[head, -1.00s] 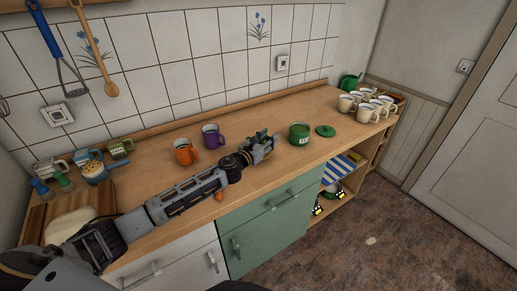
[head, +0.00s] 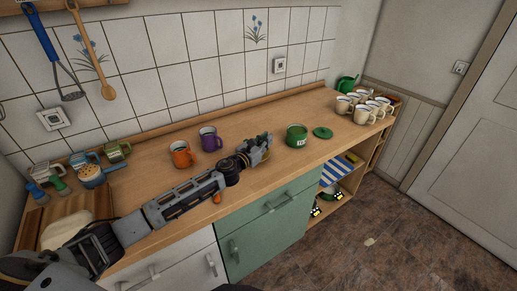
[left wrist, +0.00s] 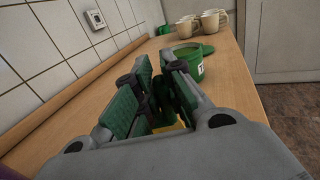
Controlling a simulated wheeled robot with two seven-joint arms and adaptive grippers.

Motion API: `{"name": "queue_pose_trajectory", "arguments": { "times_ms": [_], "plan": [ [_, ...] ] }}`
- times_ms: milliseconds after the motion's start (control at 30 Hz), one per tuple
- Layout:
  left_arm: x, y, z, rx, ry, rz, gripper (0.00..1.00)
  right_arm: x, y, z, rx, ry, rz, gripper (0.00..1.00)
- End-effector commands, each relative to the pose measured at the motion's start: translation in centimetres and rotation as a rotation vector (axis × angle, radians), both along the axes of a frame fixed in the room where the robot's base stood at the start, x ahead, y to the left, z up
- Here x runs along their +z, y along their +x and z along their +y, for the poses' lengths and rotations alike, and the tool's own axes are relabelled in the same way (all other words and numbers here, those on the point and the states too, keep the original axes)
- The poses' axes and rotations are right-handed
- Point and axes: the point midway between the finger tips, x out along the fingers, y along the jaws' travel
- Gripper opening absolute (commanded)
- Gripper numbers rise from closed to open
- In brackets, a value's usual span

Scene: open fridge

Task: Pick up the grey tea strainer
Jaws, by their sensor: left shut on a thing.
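My left gripper (head: 258,148) is low over the wooden counter, just left of the green mug. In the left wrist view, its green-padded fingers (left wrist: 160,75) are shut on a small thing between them. That thing is almost wholly hidden by the fingers; only a dark and yellowish patch shows low between them. I cannot make out a grey tea strainer clearly in either view. My right gripper is not in view.
A green mug (head: 297,135) and its green lid (head: 322,132) stand just right of my left gripper. Purple (head: 210,139) and orange (head: 181,154) mugs stand behind my arm. Several cream mugs (head: 362,116) crowd the right end. Tiled wall (head: 190,70) bounds the back.

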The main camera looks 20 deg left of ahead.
Motion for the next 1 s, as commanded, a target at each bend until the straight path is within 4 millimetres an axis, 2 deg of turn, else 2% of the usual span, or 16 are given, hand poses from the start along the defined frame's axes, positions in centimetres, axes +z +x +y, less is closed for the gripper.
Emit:
{"name": "queue_pose_trajectory", "arguments": {
  "times_ms": [167,367,733,1000],
  "plan": [
    [0.2,0.0,0.0,0.000,0.001,-0.001,0.00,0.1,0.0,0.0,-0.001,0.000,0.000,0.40],
    [1.4,0.1,0.0,0.000,0.001,-0.003,0.00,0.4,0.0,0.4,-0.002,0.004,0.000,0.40],
    [5.7,0.0,0.0,-0.001,0.002,-0.003,0.00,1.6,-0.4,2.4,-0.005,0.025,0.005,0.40],
    [8.7,0.0,0.0,0.000,0.001,-0.003,0.00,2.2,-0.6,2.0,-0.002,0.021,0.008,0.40]
  ]
}}
